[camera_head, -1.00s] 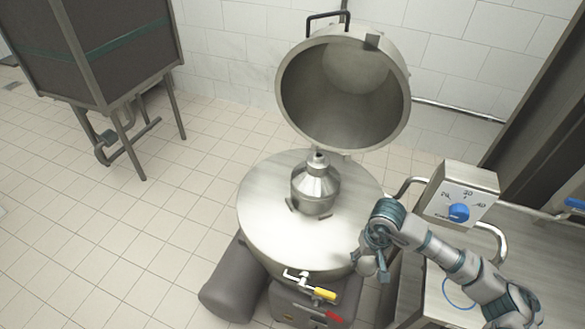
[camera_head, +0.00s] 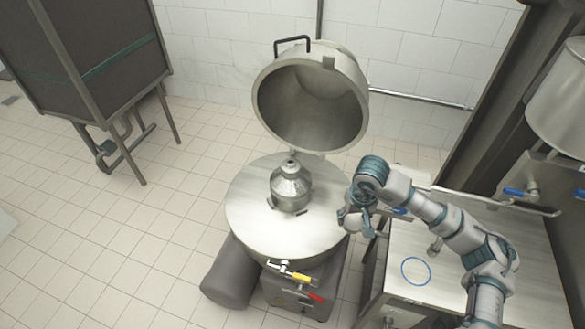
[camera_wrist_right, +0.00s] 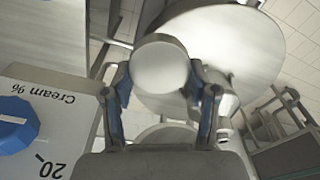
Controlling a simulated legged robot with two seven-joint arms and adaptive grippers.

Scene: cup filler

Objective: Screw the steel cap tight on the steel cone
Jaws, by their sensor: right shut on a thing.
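The steel cone (camera_head: 291,188) stands upright on the round steel drum top (camera_head: 245,212) in the head view, with a small narrow neck on its top. My right gripper (camera_head: 355,224) is at the right rim of the drum, apart from the cone. In the right wrist view the gripper (camera_wrist_right: 161,88) is shut on a round, flat-faced steel piece (camera_wrist_right: 160,64), which I take for the steel cap. In the head view my arm mostly hides this piece. My left gripper is in neither view.
The hinged steel lid (camera_head: 312,98) stands open behind the cone. A yellow-handled valve (camera_head: 300,277) is at the drum's front. A steel table (camera_head: 430,280) lies right, under my arm. A "Cream %" dial panel (camera_wrist_right: 60,115) is close beside my right gripper.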

